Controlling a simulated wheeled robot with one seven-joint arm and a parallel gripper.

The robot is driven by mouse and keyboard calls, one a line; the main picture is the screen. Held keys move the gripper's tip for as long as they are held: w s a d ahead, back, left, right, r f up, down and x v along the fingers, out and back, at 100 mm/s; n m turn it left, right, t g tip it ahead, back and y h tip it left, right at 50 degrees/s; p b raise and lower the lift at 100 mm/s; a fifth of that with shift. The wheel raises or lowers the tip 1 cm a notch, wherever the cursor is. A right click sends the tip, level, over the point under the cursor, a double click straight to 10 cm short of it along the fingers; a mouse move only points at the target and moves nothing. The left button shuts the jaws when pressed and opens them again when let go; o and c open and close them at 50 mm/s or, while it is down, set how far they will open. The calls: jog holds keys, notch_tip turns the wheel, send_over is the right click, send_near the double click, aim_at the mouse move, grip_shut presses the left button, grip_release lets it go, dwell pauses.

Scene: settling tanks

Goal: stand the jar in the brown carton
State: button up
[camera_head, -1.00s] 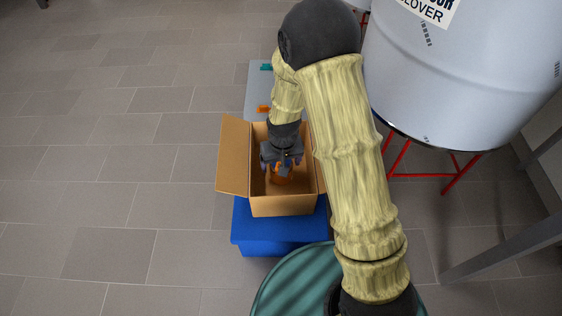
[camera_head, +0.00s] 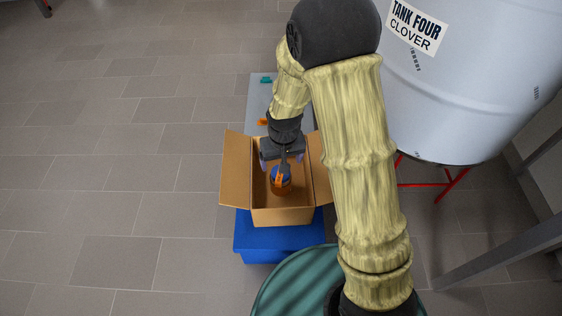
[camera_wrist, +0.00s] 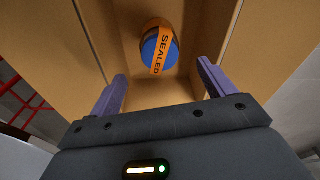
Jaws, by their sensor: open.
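The jar (camera_head: 281,184) has a blue lid with an orange band across it and an amber-brown body.
The carton's side flaps (camera_head: 236,169) are folded outward. It sits on a blue box (camera_head: 270,244). A grey surface (camera_head: 257,97) with teal and orange pieces is behind it. A white tank (camera_head: 470,90) on a red stand is at the right. The floor at left is clear.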

notch_tip(320, 180, up, 2)
jog(key=shift+s+r+p, duration=0.15)
jog(key=shift+r+p, duration=0.05)
jog(key=shift+p, duration=0.1)
dwell(0.5)
jog(key=s+d+r+m+t, duration=0.1)
jog(key=s+d+r+m, duration=0.1)
jog(key=s+d+r, duration=0.9)
jog(key=shift+s+d+r+m, duration=0.15)
jog(key=shift+d+m, duration=0.15)
jog(key=shift+d, duration=0.8)
